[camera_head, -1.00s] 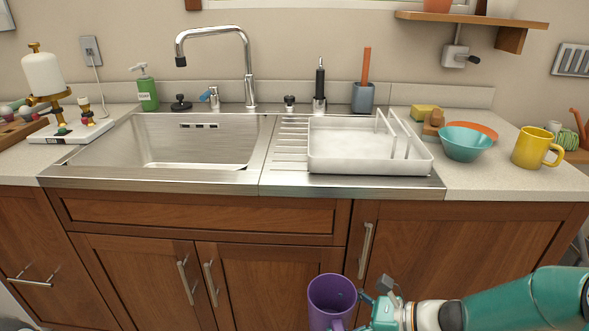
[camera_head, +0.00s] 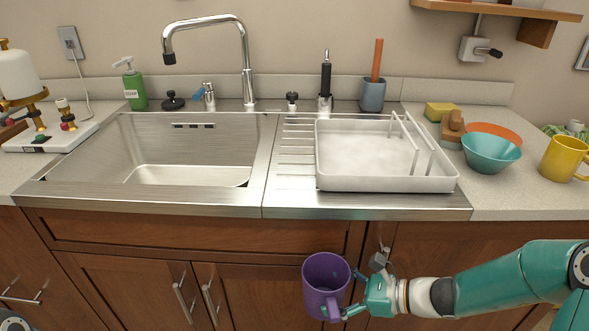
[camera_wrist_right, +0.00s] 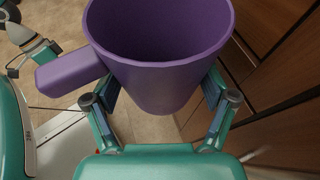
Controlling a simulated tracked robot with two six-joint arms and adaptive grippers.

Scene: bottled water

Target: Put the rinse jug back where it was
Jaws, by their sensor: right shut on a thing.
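The rinse jug is a purple, open-topped vessel with a handle (camera_head: 322,288), upright in front of the cabinet doors and below the counter edge. It fills the upper middle of the right wrist view (camera_wrist_right: 160,65), with its handle toward the left. My right gripper (camera_head: 348,290) is shut on the jug, with a finger on each side of its body in the wrist view (camera_wrist_right: 158,100). The inside looks empty as far as it shows.
The steel sink (camera_head: 190,150) is at the left, with a white dish rack (camera_head: 385,184) on its drainer. A teal bowl (camera_head: 490,153), yellow mug (camera_head: 563,160) and sponge (camera_head: 440,111) stand at the right. A soap bottle (camera_head: 134,88) stands behind the sink. The front counter edge lies above the jug.

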